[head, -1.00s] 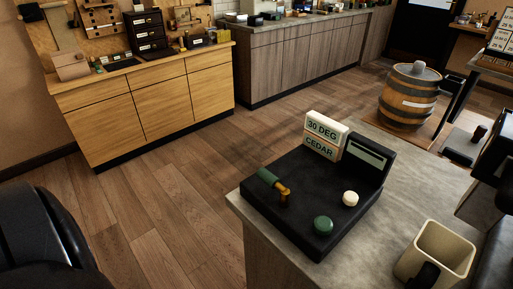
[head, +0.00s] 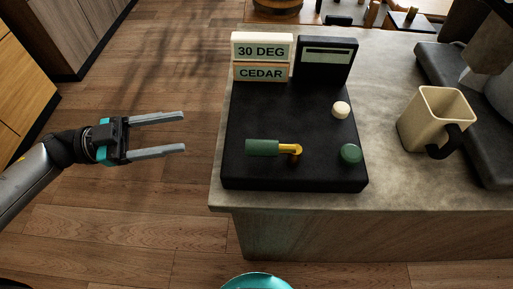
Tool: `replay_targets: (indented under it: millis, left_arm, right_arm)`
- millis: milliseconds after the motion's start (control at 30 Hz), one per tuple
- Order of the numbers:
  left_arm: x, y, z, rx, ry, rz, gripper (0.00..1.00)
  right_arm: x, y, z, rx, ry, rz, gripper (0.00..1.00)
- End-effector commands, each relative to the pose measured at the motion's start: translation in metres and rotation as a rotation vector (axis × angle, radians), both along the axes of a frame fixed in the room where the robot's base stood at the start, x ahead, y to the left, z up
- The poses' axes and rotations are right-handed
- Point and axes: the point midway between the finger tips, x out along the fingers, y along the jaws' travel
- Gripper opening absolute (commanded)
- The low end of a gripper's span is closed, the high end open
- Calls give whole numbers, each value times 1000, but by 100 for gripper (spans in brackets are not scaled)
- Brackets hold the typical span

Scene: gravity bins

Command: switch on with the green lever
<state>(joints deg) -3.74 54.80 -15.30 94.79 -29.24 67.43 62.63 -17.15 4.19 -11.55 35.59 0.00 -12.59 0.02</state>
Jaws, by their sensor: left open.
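The green lever (head: 262,148) has a green grip pointing left and a yellow arm that ends at a brown pivot. It lies on the black control box (head: 295,178) on the counter. A green knob (head: 350,153) and a cream knob (head: 341,110) sit to its right. Two signs reading 30 DEG (head: 262,50) and CEDAR (head: 260,73) stand at the box's back left, with a dark display (head: 327,62) beside them. My left gripper (head: 184,133) is open and empty, left of the box and apart from the lever, its fingers pointing right. My right gripper is not in view.
A beige mug (head: 436,115) with a black handle stands on the counter (head: 385,65) right of the box. A dark grey slab-like object (head: 440,62) lies farther right. The space between my left gripper and the counter's left edge is clear.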

Motion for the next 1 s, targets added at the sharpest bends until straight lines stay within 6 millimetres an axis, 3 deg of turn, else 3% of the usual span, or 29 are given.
replay_targets:
  millis: [100,200,367,800,1000]
  left_arm:
    - [-25,-6,11,34,8,-142,64]
    - [-34,-11,15,45,15,-189,64]
    - [-36,-29,16,43,14,-196,64]
    - [-35,-122,17,41,12,-192,64]
    - [-34,-150,16,42,14,-192,64]
  right_arm:
    - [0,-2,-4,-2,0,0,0]
    - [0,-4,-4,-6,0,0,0]
    - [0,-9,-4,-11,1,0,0]
    - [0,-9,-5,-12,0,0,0]
    - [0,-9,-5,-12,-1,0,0]
